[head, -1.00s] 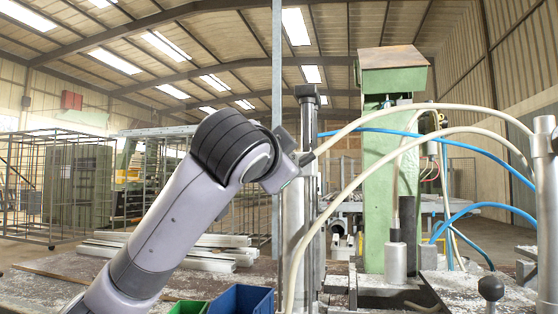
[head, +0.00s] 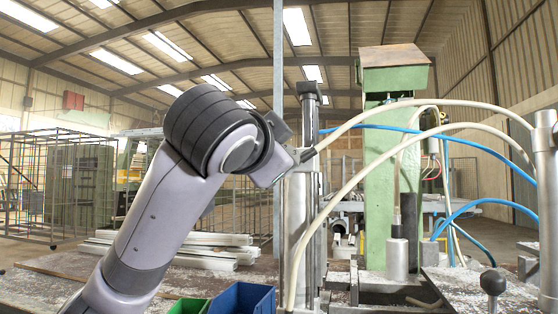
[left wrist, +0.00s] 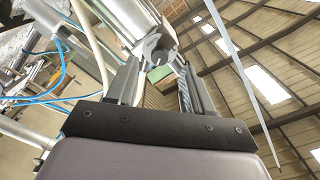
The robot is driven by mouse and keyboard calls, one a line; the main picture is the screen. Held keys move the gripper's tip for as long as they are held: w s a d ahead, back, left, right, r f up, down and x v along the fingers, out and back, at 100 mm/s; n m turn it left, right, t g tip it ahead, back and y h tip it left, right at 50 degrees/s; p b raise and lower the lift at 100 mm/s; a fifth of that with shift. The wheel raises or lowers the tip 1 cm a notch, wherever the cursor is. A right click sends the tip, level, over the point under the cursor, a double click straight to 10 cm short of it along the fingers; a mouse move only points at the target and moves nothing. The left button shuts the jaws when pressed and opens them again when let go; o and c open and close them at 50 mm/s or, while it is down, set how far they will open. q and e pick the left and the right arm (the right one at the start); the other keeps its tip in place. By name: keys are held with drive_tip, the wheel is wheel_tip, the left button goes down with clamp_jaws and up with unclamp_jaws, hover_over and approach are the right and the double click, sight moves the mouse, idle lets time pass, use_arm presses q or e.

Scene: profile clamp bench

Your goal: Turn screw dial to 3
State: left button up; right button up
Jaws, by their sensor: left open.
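In the left wrist view, a round grey part (left wrist: 155,48), apparently the screw dial, sits at the end of a pale metal cylinder. No numbers are readable on it. My left gripper (left wrist: 163,62) is open, with one finger on each side of this part; I cannot tell whether they touch it. In the head view, my left arm comes in from the lower left and its gripper end (head: 306,155) is at the upright metal post (head: 298,225). The dial is not distinguishable there. My right gripper is not in view.
Pale and blue hoses (head: 478,128) arch across the right side, close to the post. A green machine column (head: 379,170) stands behind. A blue bin (head: 243,299) and a green bin (head: 188,306) sit below my arm. White profiles (head: 200,260) lie at the left.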

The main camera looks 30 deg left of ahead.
use_arm(q)
drive_tip(key=v, duration=0.2)
drive_tip(key=shift+s+d, duration=0.1)
drive_tip(key=shift+s, duration=0.25)
